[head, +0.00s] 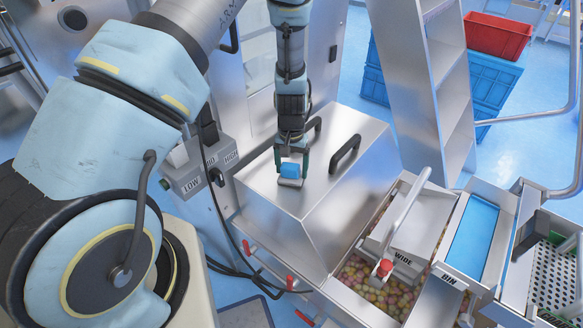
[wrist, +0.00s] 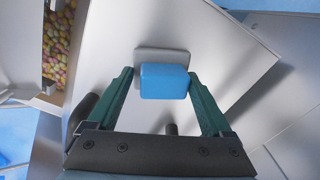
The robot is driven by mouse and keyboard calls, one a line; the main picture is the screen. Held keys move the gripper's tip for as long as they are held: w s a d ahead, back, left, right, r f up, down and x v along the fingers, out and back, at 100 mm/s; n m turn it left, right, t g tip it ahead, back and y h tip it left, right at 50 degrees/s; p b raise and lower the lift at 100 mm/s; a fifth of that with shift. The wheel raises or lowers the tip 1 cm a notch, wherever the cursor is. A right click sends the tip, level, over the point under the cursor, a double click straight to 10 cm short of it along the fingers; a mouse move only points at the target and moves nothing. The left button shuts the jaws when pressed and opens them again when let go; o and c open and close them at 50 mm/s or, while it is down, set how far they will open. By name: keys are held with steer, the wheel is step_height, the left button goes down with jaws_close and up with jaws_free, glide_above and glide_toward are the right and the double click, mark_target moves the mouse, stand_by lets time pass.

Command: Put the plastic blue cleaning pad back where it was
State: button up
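The blue cleaning pad (head: 289,169) is a small blue block on a pale grey base. It shows in the wrist view (wrist: 164,82) between the two green fingers. My gripper (head: 291,167) points down over the top of the steel box (head: 265,192). Its fingers lie along both sides of the pad, and their tips meet the edges of its base, so it looks shut on the pad. The pad is at or just above the metal top; I cannot tell whether it touches it.
Black handles (head: 345,154) stand on the steel box top close by. A hopper of coloured snacks (head: 375,280) with a "WIDE" scoop lies to the right, beside a blue-lined bin (head: 471,236). A LOW/HIGH control box (head: 205,170) is at the left.

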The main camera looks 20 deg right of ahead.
mark_target(291, 166)
steer(key=shift+o, duration=0.7)
step_height(291, 166, up, 12)
steer(key=b, duration=0.2)
steer(key=shift+r, duration=0.15)
